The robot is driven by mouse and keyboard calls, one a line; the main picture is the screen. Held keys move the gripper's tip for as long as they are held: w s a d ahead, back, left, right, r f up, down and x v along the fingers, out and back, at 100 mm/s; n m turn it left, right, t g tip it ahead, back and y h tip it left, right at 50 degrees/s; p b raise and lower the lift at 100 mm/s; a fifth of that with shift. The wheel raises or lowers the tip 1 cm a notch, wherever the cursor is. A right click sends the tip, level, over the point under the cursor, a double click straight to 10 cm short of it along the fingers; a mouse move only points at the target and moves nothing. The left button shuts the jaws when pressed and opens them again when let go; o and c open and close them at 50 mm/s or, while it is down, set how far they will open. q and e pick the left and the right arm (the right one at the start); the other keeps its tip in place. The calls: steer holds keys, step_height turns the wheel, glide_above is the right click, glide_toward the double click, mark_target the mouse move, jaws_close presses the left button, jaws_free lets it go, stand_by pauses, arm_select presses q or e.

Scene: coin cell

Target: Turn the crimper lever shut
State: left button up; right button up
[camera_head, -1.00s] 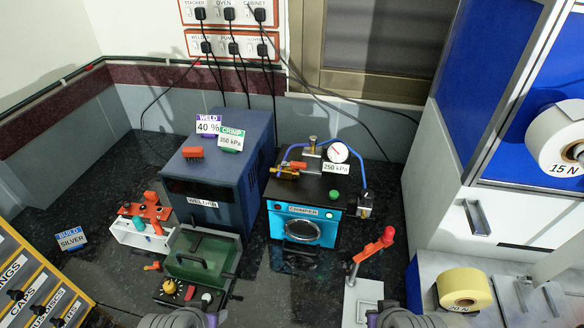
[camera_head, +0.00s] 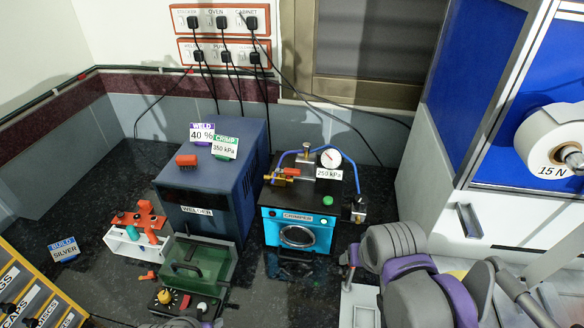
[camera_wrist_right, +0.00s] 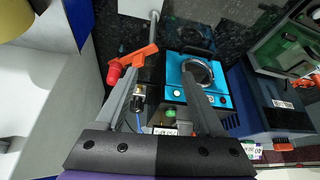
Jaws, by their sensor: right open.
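The crimper (camera_head: 297,230) is a teal-fronted box with a round window; it also shows in the right wrist view (camera_wrist_right: 173,68). A small red lever (camera_head: 298,165) lies across its top fittings. In the right wrist view this orange lever (camera_wrist_right: 143,56) with a red knob crosses near the left fingertip; contact cannot be told. My right gripper (camera_wrist_right: 158,68) is open, with nothing clearly between its fingers. Only a grey edge of my left arm shows at the bottom; its fingers are hidden.
The blue welder (camera_head: 210,190) stands left of the crimper. A green-lidded box (camera_head: 200,262) and a white rack (camera_head: 130,244) are in front of it. A white cabinet (camera_head: 440,195) bounds the right. Dark bench is clear before the crimper.

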steer(key=shift+o, duration=1.3)
steer(key=w+a+r, duration=0.3)
steer(key=w+r, duration=0.2)
steer(key=w, duration=0.3)
steer(key=w+a+r, duration=0.4)
steer(key=w, duration=0.4)
steer(key=shift+r+m, duration=0.35)
steer(key=shift+m, duration=0.05)
steer(key=h, duration=0.1)
glide_toward(292, 171)
steer(key=shift+m+g, duration=0.4)
steer(key=shift+m, duration=0.1)
steer(key=x, duration=0.8)
steer(key=shift+w+r, duration=0.1)
steer(key=shift+w, duration=0.3)
steer(key=shift+c, duration=0.3)
steer(key=c, duration=1.3)
